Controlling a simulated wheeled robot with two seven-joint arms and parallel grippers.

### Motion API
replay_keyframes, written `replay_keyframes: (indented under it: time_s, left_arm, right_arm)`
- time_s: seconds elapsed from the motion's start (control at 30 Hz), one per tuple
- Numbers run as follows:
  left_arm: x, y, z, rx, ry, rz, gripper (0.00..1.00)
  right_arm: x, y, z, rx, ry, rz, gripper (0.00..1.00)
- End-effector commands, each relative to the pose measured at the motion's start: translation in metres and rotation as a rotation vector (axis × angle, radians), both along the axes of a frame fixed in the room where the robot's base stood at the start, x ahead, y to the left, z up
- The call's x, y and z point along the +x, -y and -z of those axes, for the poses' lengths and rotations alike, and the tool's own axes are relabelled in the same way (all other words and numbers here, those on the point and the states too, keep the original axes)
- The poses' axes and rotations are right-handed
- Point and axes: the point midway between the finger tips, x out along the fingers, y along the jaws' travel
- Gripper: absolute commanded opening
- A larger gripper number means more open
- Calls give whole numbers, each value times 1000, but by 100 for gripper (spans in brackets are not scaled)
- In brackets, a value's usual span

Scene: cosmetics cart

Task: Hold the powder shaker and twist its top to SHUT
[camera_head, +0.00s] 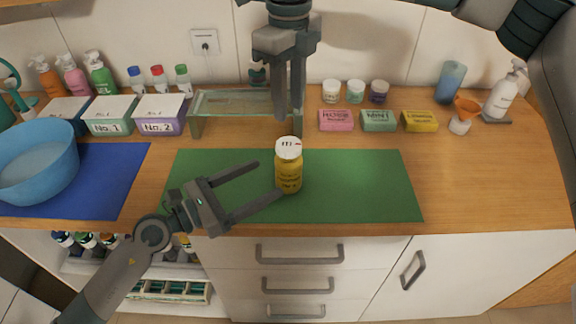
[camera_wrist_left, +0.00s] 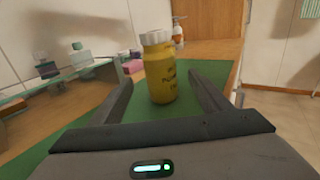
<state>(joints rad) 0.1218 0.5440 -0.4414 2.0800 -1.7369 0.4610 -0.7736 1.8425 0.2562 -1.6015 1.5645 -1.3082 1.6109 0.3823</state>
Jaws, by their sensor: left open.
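The powder shaker (camera_head: 288,177) is a yellow bottle with dark print and a white top (camera_head: 288,148). It stands upright on the green mat (camera_head: 370,185). My left gripper (camera_head: 268,179) is open just left of the shaker, its fingers pointing at it. In the left wrist view the shaker (camera_wrist_left: 160,78) appears between the two spread fingers, with gaps on both sides. My right gripper (camera_head: 291,115) hangs above the shaker, pointing down and apart from the top. Its fingers overlap in this view, so their opening is unclear. The print on the top is too small to read surely.
A glass shelf (camera_head: 235,97) stands behind the mat. Labelled boxes and a blue bowl (camera_head: 35,165) are on the left. Pink, green and yellow soap boxes (camera_head: 378,121) and small jars (camera_head: 356,92) stand behind right. The mat's right part is clear.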

Motion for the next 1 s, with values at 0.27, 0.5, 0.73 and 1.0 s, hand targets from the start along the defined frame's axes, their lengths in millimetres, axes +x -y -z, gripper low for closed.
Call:
replay_keyframes:
  time_s: [0.27,0.5,0.73,1.0]
  left_arm:
    - [26,39,-1,-2,0,0,71]
    - [41,61,-1,-2,0,0,71]
    - [46,69,0,-1,-1,0,71]
    - [46,69,0,0,0,0,66]
  right_arm:
    - [0,0,0,0,0,0,31]
    - [0,0,0,0,0,0,31]
    - [0,0,0,0,0,0,31]
    - [0,0,0,0,0,0,31]
